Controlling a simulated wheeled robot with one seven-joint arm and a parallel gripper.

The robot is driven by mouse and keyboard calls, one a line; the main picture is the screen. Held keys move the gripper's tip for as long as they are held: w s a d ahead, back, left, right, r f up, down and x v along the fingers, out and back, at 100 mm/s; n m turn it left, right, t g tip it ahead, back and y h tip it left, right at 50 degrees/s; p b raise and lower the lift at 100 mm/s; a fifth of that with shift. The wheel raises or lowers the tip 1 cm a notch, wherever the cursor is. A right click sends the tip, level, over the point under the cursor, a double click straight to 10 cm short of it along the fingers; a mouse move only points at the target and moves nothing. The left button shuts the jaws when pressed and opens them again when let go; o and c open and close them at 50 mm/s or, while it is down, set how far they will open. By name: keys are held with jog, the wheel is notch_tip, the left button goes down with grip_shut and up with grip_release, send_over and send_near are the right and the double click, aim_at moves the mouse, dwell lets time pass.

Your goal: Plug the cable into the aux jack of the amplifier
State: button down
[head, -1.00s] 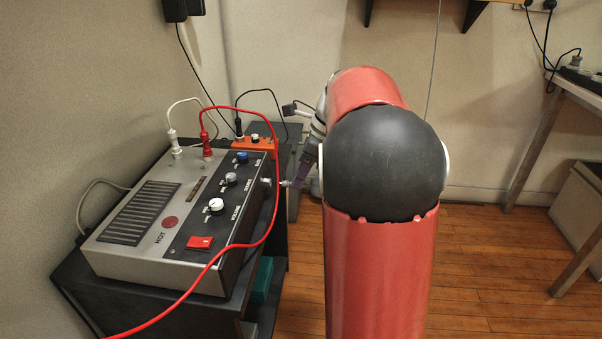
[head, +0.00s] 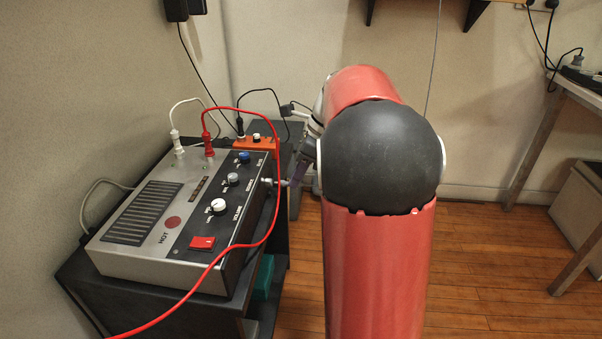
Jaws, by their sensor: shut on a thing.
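The amplifier (head: 160,225) is a grey metal box with a black control panel, standing on a dark cabinet at the left in the head view. A silver jack (head: 267,182) sticks out of its right side. My gripper (head: 297,175) is just right of that jack, partly hidden behind my own arm. It is shut on a small silver cable plug (head: 284,183) that points left at the jack. The plug's tip is at or very near the jack; I cannot tell whether it is inside. The held plug's cable is hidden.
A white plug (head: 177,142) and a red plug (head: 208,145) stand in the amplifier's top. The red cable (head: 235,246) loops across its right front. An orange box (head: 256,142) with a black plug sits behind. The dark cabinet (head: 130,308) is below; wooden floor lies to the right.

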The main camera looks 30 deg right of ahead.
jog(key=shift+w+a+p, duration=0.3)
jog(key=shift+w+a, duration=0.1)
jog(key=shift+a, duration=0.2)
jog(key=c, duration=1.4)
grip_release()
jog(key=shift+o, duration=0.2)
jog(key=p+v, duration=0.1)
jog(key=v, duration=0.6)
jog(key=shift+r, duration=0.4)
jog(key=shift+d, duration=0.1)
